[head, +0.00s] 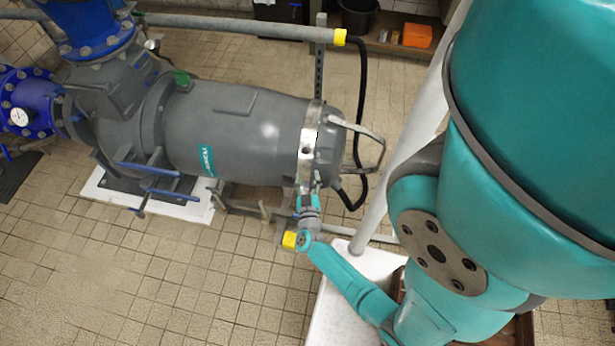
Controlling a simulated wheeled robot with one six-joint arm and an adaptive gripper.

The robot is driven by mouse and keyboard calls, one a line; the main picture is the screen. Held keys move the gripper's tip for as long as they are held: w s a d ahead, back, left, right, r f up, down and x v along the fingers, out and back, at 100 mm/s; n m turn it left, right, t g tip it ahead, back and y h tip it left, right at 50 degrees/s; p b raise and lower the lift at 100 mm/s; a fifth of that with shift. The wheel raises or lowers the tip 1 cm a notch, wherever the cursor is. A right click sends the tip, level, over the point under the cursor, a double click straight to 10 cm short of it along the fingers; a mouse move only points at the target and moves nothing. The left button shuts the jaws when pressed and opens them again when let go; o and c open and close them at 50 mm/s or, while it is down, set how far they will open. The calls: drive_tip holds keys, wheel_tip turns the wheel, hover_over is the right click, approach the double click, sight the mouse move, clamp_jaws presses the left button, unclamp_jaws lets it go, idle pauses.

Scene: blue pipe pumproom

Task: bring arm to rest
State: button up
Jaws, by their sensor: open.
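My teal arm reaches from the lower right toward the middle of the head view. Its wrist bends upward beside the right end of the large grey pump motor (245,125). My gripper (312,182) is small in the view, close to the lower edge of the motor's pale band. It is open, and I see nothing held in it. Its fingertips are hard to make out against the motor, and I cannot tell whether they touch it.
Blue flanged pipes (95,40) and a pressure gauge (19,117) are at the left. A grey rail (235,28) and a hanging black cable (362,100) flank the motor. An orange box (417,36) and black bucket (358,18) stand behind. The tiled floor (190,270) is clear in front.

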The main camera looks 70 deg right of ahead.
idle(0.3)
drive_tip(key=s+a+r+n+t+y, duration=0.2)
drive_tip(key=a+r+n+t+y, duration=0.3)
drive_tip(key=a, duration=0.6)
drive_tip(key=s+a+r+n+t+y, duration=0.15)
drive_tip(key=a+r+t+y, duration=0.25)
drive_tip(key=a+r, duration=0.5)
drive_tip(key=s+a+r+n+y, duration=0.2)
drive_tip(key=s+a+r+y, duration=0.2)
drive_tip(key=a+r, duration=0.3)
drive_tip(key=s+a+r+n+y, duration=0.3)
drive_tip(key=s+a+r+y, duration=0.1)
drive_tip(key=a+r, duration=0.3)
drive_tip(key=shift+r, duration=0.15)
